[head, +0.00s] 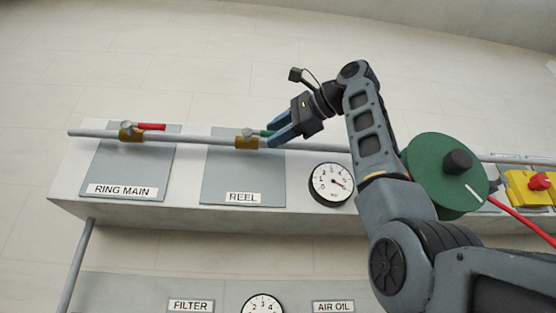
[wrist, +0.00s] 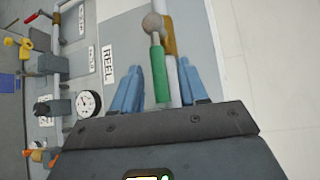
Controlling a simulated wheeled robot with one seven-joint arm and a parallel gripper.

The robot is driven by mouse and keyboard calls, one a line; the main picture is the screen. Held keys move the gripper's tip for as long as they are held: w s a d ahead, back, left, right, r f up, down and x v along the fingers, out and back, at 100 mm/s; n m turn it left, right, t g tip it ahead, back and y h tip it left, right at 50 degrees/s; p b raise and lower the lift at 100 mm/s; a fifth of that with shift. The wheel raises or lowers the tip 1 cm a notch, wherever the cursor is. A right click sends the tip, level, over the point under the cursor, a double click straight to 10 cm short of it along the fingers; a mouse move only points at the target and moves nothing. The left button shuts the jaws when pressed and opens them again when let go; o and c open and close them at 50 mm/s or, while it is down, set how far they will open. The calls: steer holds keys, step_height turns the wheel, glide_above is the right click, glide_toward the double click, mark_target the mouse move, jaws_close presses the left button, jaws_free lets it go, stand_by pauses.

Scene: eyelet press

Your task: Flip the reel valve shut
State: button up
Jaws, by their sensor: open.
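The reel valve has a brass body (head: 247,140) on the grey pipe above the REEL label (head: 243,198). Its green lever (wrist: 160,75) lies along the pipe, pointing right in the head view, where my fingers partly hide it. My gripper (head: 273,136) is open at the lever, with its blue fingers reaching in from the right. In the wrist view, the lever stands between the spread left finger (wrist: 128,92) and right finger (wrist: 196,82). A gap shows on the left; contact on the right cannot be told.
The ring main valve (head: 131,134) with a red lever (head: 151,126) sits left on the same pipe. A round gauge (head: 332,184) is right of the REEL plate. A green disc (head: 430,178) and a yellow box with a red knob (head: 540,181) are farther right.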

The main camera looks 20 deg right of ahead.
jaws_close()
stand_by(0.4)
steer(key=shift+f, duration=0.15)
